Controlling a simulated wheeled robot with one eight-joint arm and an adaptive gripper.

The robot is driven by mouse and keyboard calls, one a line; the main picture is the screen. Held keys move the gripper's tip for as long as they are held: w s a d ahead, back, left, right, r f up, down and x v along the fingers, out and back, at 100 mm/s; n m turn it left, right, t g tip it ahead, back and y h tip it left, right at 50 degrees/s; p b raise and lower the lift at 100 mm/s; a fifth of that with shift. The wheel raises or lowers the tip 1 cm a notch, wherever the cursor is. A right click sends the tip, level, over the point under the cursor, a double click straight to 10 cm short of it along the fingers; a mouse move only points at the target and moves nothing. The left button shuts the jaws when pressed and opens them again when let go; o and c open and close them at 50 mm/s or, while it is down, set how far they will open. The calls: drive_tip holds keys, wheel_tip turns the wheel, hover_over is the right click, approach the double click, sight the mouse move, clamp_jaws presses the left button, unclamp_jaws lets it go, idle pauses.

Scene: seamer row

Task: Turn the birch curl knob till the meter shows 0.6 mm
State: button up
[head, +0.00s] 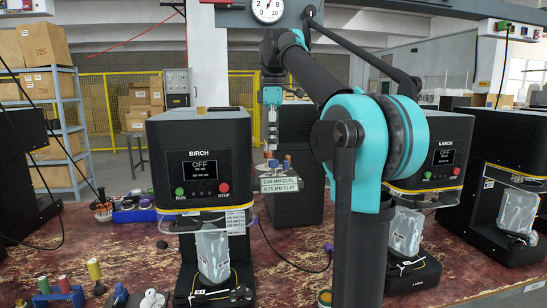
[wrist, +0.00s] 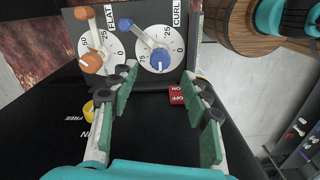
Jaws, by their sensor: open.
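The curl knob (wrist: 162,60) is blue, on a white dial marked CURL in the wrist view. My open gripper (wrist: 159,74) has one fingertip on each side of the view just below it; I cannot tell whether they touch it. In the head view my gripper (head: 271,148) hangs beside the birch machine (head: 200,134), above small blue and orange knobs. The meter (head: 280,184) below them reads 1.00 MM CURL and 0.75 MM FLAT. The birch display (head: 199,165) reads OFF.
The orange flat knob (wrist: 91,62) sits left of the curl knob. Levers with blue and orange tips rise near the dials. A red ON/OFF switch (wrist: 177,95) and a yellow knob (wrist: 89,108) lie close to the fingers. The larch machine (head: 437,155) stands right.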

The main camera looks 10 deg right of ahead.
sight(274, 160)
wheel_tip(274, 160, down, 6)
drive_tip(key=shift+r, duration=0.15)
drive_tip(key=shift+c, duration=0.2)
clamp_jaws()
